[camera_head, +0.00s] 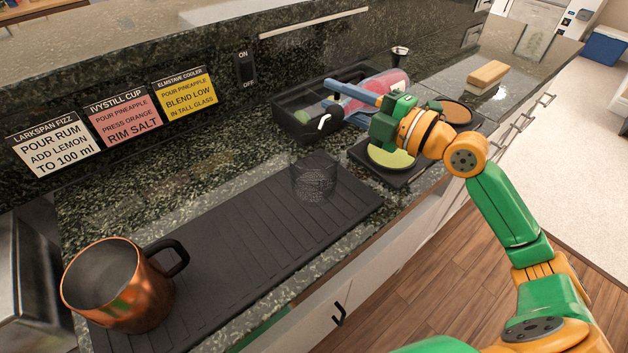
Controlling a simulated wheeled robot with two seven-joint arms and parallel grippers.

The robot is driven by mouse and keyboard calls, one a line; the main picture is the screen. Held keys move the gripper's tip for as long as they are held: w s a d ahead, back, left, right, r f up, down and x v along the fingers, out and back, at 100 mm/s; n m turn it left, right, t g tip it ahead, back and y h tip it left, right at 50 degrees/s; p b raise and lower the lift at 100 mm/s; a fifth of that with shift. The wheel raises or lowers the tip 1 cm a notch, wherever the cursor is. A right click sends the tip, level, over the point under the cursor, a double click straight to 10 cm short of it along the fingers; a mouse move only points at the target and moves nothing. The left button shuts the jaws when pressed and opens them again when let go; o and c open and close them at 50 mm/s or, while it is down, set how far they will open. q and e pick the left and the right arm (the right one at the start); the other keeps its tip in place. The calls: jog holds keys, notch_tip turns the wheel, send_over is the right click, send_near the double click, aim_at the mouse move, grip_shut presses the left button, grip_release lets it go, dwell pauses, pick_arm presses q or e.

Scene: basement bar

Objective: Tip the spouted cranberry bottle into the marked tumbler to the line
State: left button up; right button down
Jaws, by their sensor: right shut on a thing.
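The marked tumbler (314,182) is clear glass and stands upright on the black bar mat (235,235); it looks empty, and its line is too faint to make out. My right gripper (345,98) is up and to the right of the tumbler, by the black caddy. It is shut on the cranberry bottle (388,82), whose pink-red body shows behind the blue fingers. The bottle appears tilted; the fingers hide part of it. A white spout (323,122) shows just below the fingertips; I cannot tell whether it belongs to this bottle. My left gripper is out of view.
A copper mug (118,285) stands on the mat's near left end. The black caddy (290,128) is behind the tumbler. A dark tray with a green-yellow disc (390,157) lies under my right wrist. A wooden block (487,74) and a jigger (399,55) are farther back. The mat's middle is clear.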

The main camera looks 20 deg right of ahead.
jog(key=shift+r+n+b, duration=0.5)
jog(key=shift+n+b, duration=0.3)
jog(key=shift+b, duration=0.4)
jog(key=shift+r+n, duration=0.2)
jog(key=shift+n, duration=0.1)
dwell(4.8)
dwell(0.5)
notch_tip(320, 180, up, 11)
jog(key=a+m+p, duration=0.1)
jog(key=m+p, duration=1.7)
jog(key=shift+s+f+p, duration=0.2)
jog(key=shift+s+p, duration=0.1)
